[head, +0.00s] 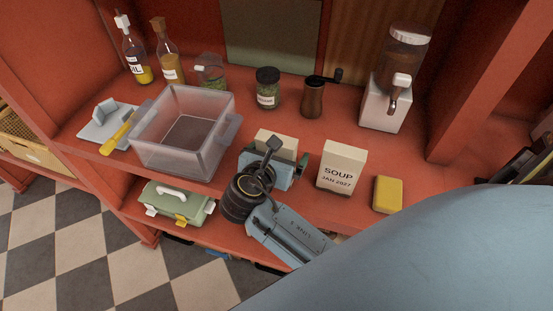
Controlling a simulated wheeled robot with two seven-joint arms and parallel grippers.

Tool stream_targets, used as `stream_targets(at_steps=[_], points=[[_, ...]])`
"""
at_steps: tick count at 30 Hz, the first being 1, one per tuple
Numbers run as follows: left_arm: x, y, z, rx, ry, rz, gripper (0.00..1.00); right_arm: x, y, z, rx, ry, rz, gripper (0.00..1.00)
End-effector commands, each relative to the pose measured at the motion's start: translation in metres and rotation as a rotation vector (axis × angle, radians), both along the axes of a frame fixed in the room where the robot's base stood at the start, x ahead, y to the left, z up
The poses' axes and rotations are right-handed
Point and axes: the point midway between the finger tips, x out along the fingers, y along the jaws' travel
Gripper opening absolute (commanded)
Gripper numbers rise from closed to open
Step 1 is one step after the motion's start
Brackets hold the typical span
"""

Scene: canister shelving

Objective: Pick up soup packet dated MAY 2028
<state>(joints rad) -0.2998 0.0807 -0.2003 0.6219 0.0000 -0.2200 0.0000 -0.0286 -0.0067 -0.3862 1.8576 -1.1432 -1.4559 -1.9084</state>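A cream soup packet (342,167) stands upright on the red shelf. Its face reads SOUP, JAN 2027. A second cream packet (276,144) is to its left. Only its upper part shows, and any date on it is hidden behind my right gripper. My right gripper (272,165) is right in front of this second packet, with its grey-blue body covering the lower part. I cannot tell whether its fingers are around the packet, touching it or shut on it. No packet with a readable MAY 2028 date shows. My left gripper is not in view.
A clear bin (160,150) stands left of my gripper, and a yellow block (388,194) lies right of the JAN 2027 packet. Bottles, a jar (267,88), a pepper mill (313,98) and a dispenser (396,80) stand behind. A green box (177,201) is on the lower shelf.

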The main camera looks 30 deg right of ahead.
Motion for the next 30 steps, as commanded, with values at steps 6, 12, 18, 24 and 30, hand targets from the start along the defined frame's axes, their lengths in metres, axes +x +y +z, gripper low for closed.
stream_targets(at_steps=[6, 12, 18, 24, 30], points=[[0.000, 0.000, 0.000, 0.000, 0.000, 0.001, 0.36, 0.000, 0.000, 0.000, 0.000, 0.000, 0.000, 0.97], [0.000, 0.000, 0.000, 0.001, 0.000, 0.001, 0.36, 0.000, 0.000, 0.000, 0.000, 0.000, 0.001, 0.71], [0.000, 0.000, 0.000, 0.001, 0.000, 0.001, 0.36, 0.000, 0.000, 0.000, 0.000, 0.000, 0.001, 0.58], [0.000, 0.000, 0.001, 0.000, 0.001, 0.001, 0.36, 0.000, 0.000, 0.006, 0.001, -0.003, 0.001, 0.58], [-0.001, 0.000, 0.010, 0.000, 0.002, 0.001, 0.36, 0.001, 0.000, 0.042, 0.002, -0.006, 0.000, 0.58]])
